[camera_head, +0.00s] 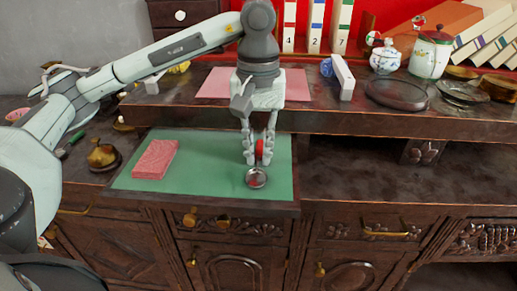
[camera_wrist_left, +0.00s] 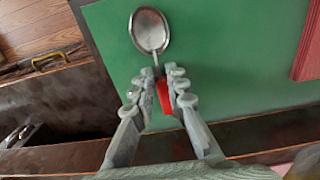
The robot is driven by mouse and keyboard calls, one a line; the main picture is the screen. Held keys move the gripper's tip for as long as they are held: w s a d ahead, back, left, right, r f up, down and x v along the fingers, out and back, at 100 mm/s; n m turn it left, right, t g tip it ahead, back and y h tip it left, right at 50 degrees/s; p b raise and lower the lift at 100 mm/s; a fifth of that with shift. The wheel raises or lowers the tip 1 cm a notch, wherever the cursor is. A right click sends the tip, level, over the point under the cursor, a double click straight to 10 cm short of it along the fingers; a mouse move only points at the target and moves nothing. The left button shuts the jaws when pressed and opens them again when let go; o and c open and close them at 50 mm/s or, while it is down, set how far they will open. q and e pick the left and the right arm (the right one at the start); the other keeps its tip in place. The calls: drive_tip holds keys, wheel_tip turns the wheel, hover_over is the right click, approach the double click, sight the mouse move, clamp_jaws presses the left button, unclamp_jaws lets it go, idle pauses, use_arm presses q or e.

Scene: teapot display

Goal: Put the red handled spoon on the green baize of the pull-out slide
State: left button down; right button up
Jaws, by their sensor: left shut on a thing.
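The red handled spoon has a round metal bowl (camera_head: 256,178) and a red handle (camera_head: 260,150). My left gripper (camera_head: 259,158) points down over the green baize (camera_head: 210,185) of the pull-out slide and is shut on the spoon near the top of its handle. In the left wrist view the spoon's bowl (camera_wrist_left: 150,30) shows over the green baize (camera_wrist_left: 220,50), beyond the fingertips (camera_wrist_left: 163,85). The spoon is over the baize or touching it; I cannot tell which. My right gripper is not in view.
A pink-red block (camera_head: 155,158) lies on the left part of the baize. A brass bell (camera_head: 103,157) stands left of the slide. A raised shelf (camera_head: 350,118) behind holds a pink mat (camera_head: 215,83), a white block (camera_head: 343,77), a dark plate (camera_head: 397,94) and jars. The counter at right is clear.

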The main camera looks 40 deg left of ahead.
sight(258, 157)
use_arm(q)
drive_tip(key=c, duration=1.5)
unclamp_jaws()
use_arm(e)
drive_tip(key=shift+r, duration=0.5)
use_arm(q)
wheel_tip(258, 157, up, 8)
drive_tip(key=shift+f+p, duration=0.25)
drive_tip(key=shift+p, duration=0.7)
drive_tip(key=shift+r+p, duration=0.8)
drive_tip(key=shift+r, duration=1.55)
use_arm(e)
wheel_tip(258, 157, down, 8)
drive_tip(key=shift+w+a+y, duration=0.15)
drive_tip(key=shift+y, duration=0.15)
